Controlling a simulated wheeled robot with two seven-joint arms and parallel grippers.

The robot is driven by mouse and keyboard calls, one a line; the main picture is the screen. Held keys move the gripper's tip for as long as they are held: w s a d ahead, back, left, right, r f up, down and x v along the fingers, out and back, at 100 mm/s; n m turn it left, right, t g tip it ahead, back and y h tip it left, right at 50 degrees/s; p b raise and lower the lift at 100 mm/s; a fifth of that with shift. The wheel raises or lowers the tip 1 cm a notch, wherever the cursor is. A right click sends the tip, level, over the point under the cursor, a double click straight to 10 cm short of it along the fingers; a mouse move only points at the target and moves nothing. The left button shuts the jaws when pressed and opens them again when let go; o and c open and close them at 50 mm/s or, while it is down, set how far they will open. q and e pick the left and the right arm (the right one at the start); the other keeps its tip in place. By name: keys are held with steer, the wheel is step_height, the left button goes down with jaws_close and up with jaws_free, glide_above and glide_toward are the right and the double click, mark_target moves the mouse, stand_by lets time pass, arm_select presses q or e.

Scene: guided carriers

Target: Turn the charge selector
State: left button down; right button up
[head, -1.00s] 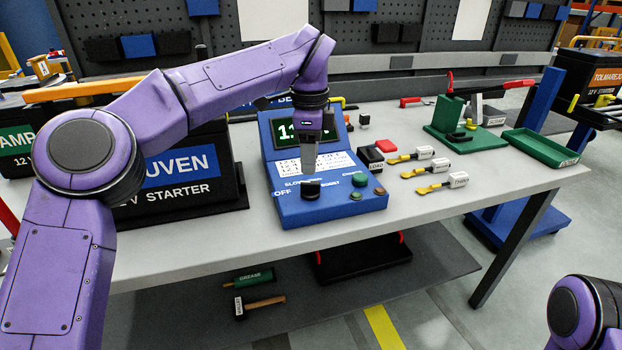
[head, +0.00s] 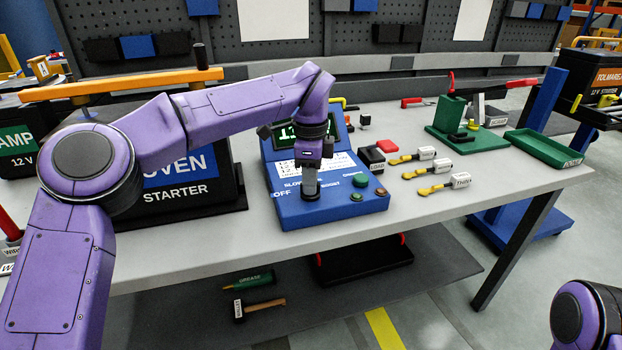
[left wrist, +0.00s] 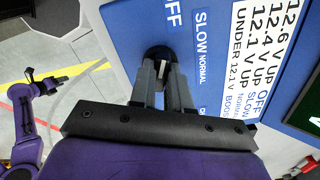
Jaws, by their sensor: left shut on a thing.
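The charge selector is a black knob (head: 311,196) on the sloped front of a blue charger (head: 345,210), among the words OFF, SLOW, NORMAL and BOOST. My left gripper (head: 310,188) points down with its fingers around the knob, shut on it. In the left wrist view, the black knob (left wrist: 158,52) sits between the two grey fingertips (left wrist: 161,68), with OFF and SLOW printed beside it. Which mark the knob points to is hidden. The green display (head: 290,135) is partly covered by my wrist. My right arm shows only in part; its gripper's state is unclear.
The LOAD block (head: 371,159) and several yellow-ended tagged pieces (head: 432,188) lie right of the charger. A large starter battery (head: 225,195) stands close on the left. A green tray (head: 543,148) is at far right.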

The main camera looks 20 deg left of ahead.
arm_select(q)
steer(key=shift+r, duration=0.1)
steer(key=m+p, duration=0.2)
steer(key=m, duration=0.2)
steer(key=shift+r, duration=0.1)
steer(key=m+p, duration=0.2)
steer(key=m, duration=0.1)
steer(key=shift+r+m, duration=0.1)
steer(key=shift+m, duration=0.3)
steer(key=m+p, duration=0.3)
steer(key=shift+m, duration=0.3)
steer(key=m+p, duration=0.3)
steer(key=shift+r+m, duration=0.1)
steer(key=shift+m, duration=0.2)
steer(key=m+p, duration=0.5)
steer(key=m, duration=0.1)
steer(key=shift+w+p, duration=0.1)
steer(key=shift+p, duration=0.25)
steer(key=m+p, duration=0.2)
steer(key=m, duration=0.1)
steer(key=shift+m, duration=0.3)
steer(key=shift+m+p, duration=0.9)
steer(key=shift+m, duration=0.2)
steer(key=shift+w, duration=0.1)
